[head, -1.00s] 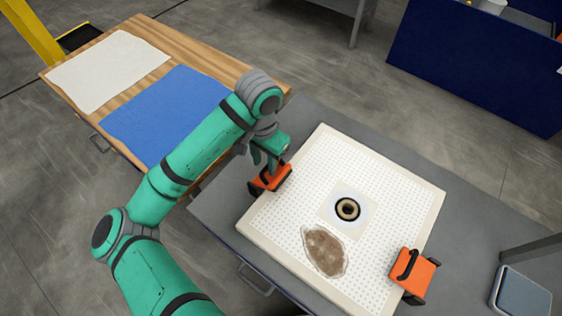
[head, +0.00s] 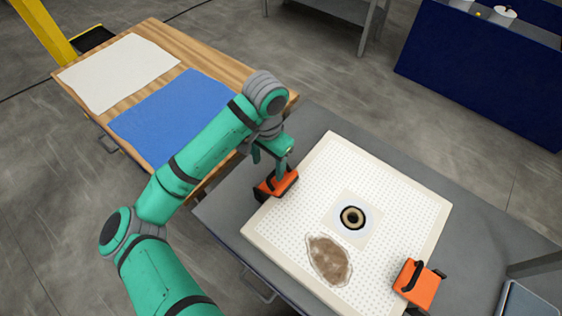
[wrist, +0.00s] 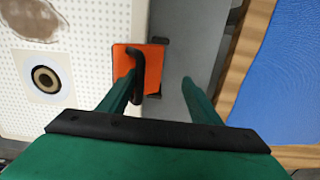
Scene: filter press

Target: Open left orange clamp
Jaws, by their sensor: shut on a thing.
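The left orange clamp (head: 284,186) sits at the left edge of a white perforated plate (head: 310,172). It also shows in the wrist view (wrist: 155,55), with a black handle (wrist: 140,76) standing over it. My gripper (wrist: 158,80) is down at this clamp and shut on its handle. In the wrist view the left finger lies right along the handle; the right finger is over the grey table beside the clamp. In the head view my fingers partly hide the clamp. A second orange clamp (head: 420,287) with a black handle sits at the plate's right edge.
The plate has a dark-ringed centre hole (head: 353,217) and a brown stain (head: 328,260). The grey table (head: 425,180) carries it. A wooden table (head: 195,52) with white and blue cloths (head: 165,115) stands close by at left. A dark blue bin (head: 480,75) stands at the back right.

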